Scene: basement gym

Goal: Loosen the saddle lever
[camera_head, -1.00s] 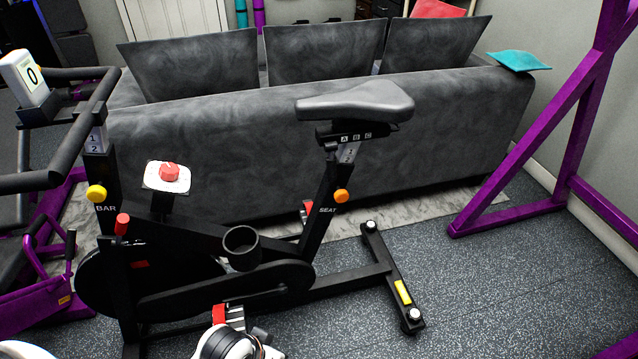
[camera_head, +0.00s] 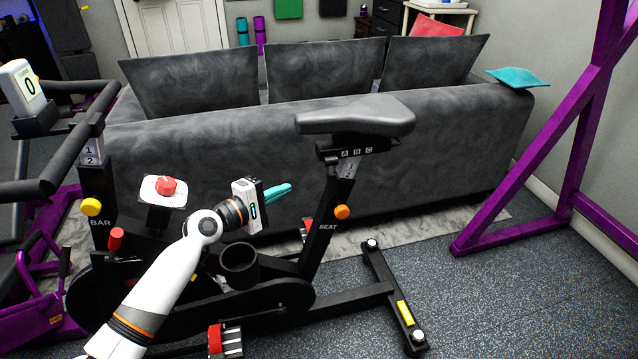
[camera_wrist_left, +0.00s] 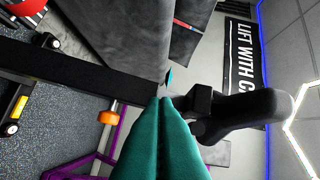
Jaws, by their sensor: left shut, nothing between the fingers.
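The exercise bike's grey saddle (camera_head: 356,114) tops its black seat post (camera_head: 335,195); a block marked A, B, C (camera_head: 357,151) sits under it. I cannot clearly pick out the saddle lever there. An orange knob (camera_head: 342,212) is on the frame by the word SEAT. My left gripper (camera_head: 290,188), with teal fingers, is shut and empty, left of the seat post and below the saddle. In the left wrist view its fingertips (camera_wrist_left: 172,100) are together, with the saddle (camera_wrist_left: 255,112) on the right and the orange knob (camera_wrist_left: 107,117) on the left. My right gripper is not in view.
A cup holder (camera_head: 239,262) is just below my left wrist. The console with a red knob (camera_head: 165,187) and the handlebar (camera_head: 48,187) are to the left. A grey sofa (camera_head: 450,140) stands behind the bike. A purple frame (camera_head: 540,145) is at right. Floor (camera_head: 500,300) front right is clear.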

